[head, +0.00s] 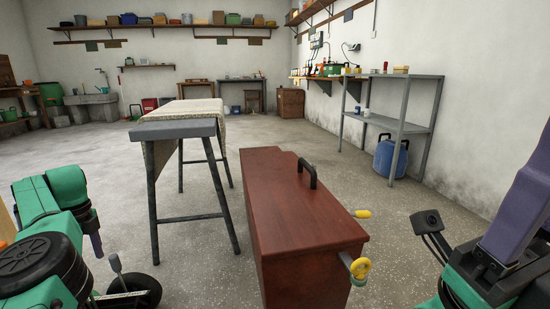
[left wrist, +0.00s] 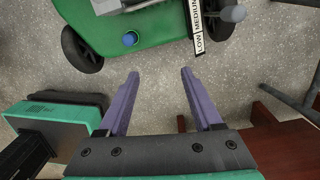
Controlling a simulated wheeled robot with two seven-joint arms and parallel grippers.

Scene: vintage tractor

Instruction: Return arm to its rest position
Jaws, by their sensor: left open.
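My left arm comes in at the left of the head view. Its gripper (head: 96,243) shows there only as a small purple finger part pointing down. In the left wrist view the left gripper (left wrist: 160,73) is open, its two purple fingers apart with only speckled floor between them.
A red-brown chest (head: 305,215) with a black handle stands between my arms. A grey trestle table (head: 175,130) with a cloth is behind it, left of centre. A metal shelf (head: 400,128) and a blue jug (head: 390,158) stand along the right wall. The floor behind is mostly clear.

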